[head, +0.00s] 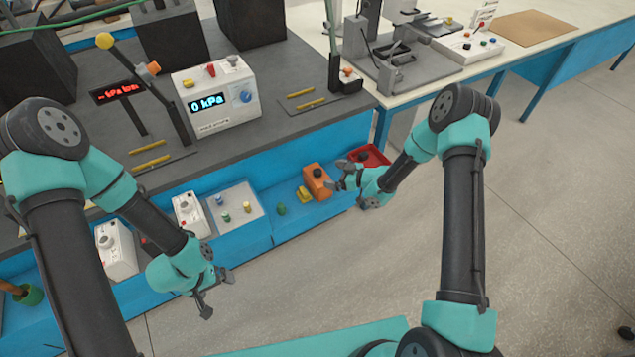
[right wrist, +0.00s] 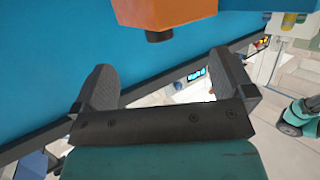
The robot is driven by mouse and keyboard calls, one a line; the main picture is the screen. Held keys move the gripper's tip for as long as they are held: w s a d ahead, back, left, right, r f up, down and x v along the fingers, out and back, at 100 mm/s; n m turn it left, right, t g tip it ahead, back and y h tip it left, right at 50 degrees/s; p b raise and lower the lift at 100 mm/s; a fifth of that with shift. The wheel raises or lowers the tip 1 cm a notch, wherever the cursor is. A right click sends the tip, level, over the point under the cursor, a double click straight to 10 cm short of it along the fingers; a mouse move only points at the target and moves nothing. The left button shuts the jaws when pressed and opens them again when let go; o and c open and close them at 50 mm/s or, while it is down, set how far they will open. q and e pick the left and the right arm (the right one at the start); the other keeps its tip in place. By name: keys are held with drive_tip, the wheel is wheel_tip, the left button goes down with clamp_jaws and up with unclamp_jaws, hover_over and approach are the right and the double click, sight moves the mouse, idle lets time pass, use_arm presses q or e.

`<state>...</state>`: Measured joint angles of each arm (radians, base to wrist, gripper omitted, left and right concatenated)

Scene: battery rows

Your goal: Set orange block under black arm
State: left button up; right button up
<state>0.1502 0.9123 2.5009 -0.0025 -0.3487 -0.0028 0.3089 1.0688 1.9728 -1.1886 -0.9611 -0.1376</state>
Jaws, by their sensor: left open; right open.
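The orange block (head: 316,185) sits on the low blue shelf, with a dark round part on it. In the right wrist view the orange block (right wrist: 165,10) is at the top edge, beyond my fingertips and apart from them. My right gripper (head: 338,177) is open and empty just right of the block; its two dark fingers show in the right wrist view (right wrist: 165,82). My left gripper (head: 218,293) is open and empty, low in front of the bench. A slanted black arm (head: 160,95) with a yellow knob stands on the grey bench top left of the kPa box.
The white kPa box (head: 222,103) stands on the bench. A second black post (head: 333,45) stands at the bench's right end. A red tray (head: 368,157) is behind my right gripper. Small yellow and green pieces (head: 303,194) lie beside the block. White boxes (head: 190,212) stand along the shelf.

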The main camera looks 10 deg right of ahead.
sight(321, 172)
drive_tip(key=x, duration=0.5)
drive_tip(key=shift+w+a+f, duration=0.1)
drive_tip(key=shift+w+a, duration=0.15)
drive_tip(key=shift+a, duration=0.05)
